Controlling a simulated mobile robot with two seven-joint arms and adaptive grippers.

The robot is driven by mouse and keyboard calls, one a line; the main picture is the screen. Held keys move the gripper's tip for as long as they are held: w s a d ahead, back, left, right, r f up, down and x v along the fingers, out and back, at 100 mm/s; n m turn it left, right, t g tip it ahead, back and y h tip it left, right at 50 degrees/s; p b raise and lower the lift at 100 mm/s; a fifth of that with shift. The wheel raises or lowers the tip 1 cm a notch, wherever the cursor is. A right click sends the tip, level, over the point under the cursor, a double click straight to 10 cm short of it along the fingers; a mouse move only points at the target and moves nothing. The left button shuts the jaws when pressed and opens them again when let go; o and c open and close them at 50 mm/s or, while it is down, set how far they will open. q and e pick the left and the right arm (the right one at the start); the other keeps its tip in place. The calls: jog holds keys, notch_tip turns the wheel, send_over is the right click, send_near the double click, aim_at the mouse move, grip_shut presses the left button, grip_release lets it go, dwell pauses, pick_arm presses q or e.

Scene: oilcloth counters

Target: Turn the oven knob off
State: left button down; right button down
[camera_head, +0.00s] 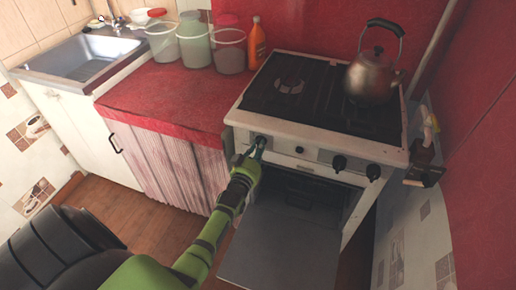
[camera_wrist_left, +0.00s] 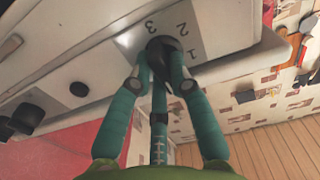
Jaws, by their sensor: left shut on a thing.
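The white stove (camera_head: 305,135) has a row of dark knobs along its front panel. My left gripper (camera_head: 258,146) reaches its fingertips to the leftmost knob on that panel. In the left wrist view the green fingers (camera_wrist_left: 164,82) are shut around this dark round oven knob (camera_wrist_left: 163,46). The knob sits on a grey plate marked 1, 2 and 3. The fingers hide part of the knob, and I cannot tell which mark it points to. My right gripper is not in view.
The oven door (camera_head: 280,245) hangs open below the panel. A metal kettle (camera_head: 373,78) stands on the hob at the back right. Several containers and an orange bottle (camera_head: 257,43) stand on the red counter (camera_head: 170,97), left of the stove.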

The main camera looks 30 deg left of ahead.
pick_arm(q)
jog(key=shift+m, duration=0.3)
jog(key=c, duration=1.1)
grip_release()
jog(key=shift+c, duration=0.2)
jog(key=shift+s, duration=0.1)
jog(key=v, duration=1.1)
jog(key=shift+s, duration=0.4)
jog(key=shift+f, duration=0.1)
